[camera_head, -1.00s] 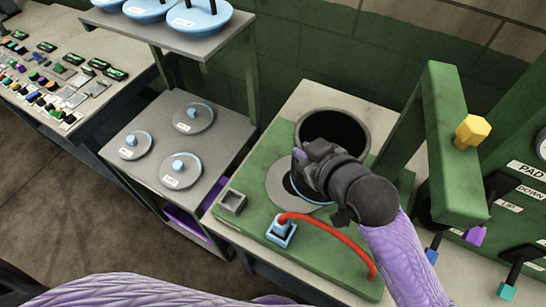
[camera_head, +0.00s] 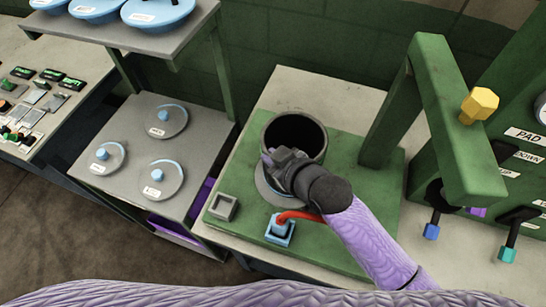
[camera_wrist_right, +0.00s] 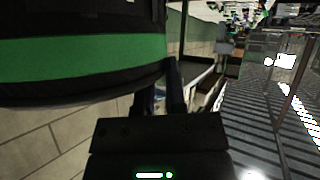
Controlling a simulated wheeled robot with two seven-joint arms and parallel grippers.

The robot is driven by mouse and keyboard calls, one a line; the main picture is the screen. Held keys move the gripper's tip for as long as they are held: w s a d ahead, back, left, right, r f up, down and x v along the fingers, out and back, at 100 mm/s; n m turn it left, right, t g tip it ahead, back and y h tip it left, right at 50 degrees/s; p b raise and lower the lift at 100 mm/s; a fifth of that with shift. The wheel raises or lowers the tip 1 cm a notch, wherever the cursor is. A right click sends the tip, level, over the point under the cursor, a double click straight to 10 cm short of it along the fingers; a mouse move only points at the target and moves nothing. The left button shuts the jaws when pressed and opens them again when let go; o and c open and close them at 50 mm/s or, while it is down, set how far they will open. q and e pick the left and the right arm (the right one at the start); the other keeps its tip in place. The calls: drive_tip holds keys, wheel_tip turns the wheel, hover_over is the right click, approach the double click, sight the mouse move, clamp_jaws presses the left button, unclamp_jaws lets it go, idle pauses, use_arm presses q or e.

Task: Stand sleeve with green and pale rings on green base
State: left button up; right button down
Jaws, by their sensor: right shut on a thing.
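A dark, open-topped sleeve (camera_head: 318,150) stands roughly upright over the green base (camera_head: 340,245) in the head view. In the right wrist view, the sleeve (camera_wrist_right: 75,52) fills the upper left, black with a wide green ring; I make out no pale ring. My right gripper (camera_head: 272,162) is at the sleeve's near left rim and is shut on its wall. A round grey seat with a pale blue edge (camera_head: 266,192) shows partly below the gripper. The hand and sleeve hide the rest, so I cannot tell whether the sleeve touches the base. My left gripper is not in view.
A red hose (camera_head: 300,215) runs from a blue socket (camera_head: 280,230) under my right arm. A small grey square holder (camera_head: 222,207) sits at the base's left. A green frame (camera_head: 455,130) with a yellow knob (camera_head: 478,105) rises at right. Shelves with lidded discs stand left.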

drive_tip(key=shift+f, duration=0.15)
drive_tip(key=c, duration=0.7)
unclamp_jaws()
drive_tip(key=p+v, duration=0.2)
drive_tip(key=v, duration=1)
